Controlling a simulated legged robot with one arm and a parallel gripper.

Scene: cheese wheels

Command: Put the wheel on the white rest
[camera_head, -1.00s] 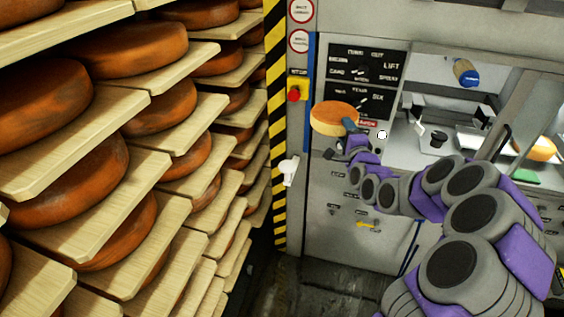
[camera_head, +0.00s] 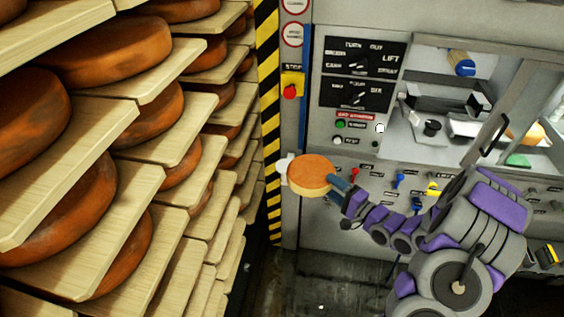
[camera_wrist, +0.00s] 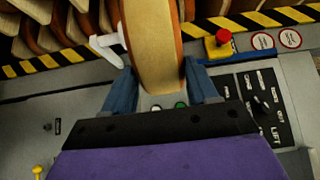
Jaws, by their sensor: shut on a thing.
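My gripper (camera_head: 338,185) is shut on a small cheese wheel (camera_head: 310,175) with an orange rind and holds it out in front of the grey machine. In the wrist view the wheel (camera_wrist: 152,45) stands on edge between my two blue fingers (camera_wrist: 160,82). The white rest (camera_head: 284,169) is a small white bracket by the machine's left edge. In the head view the wheel overlaps it and hides part of it. In the wrist view the rest (camera_wrist: 106,46) shows just left of the wheel. I cannot tell whether they touch.
Wooden shelves (camera_head: 160,185) with large orange cheese wheels (camera_head: 105,50) fill the left side. A yellow and black striped post (camera_head: 268,120) stands between them and the machine. A red stop button (camera_head: 290,91) and a black control panel (camera_head: 360,75) are above the held wheel.

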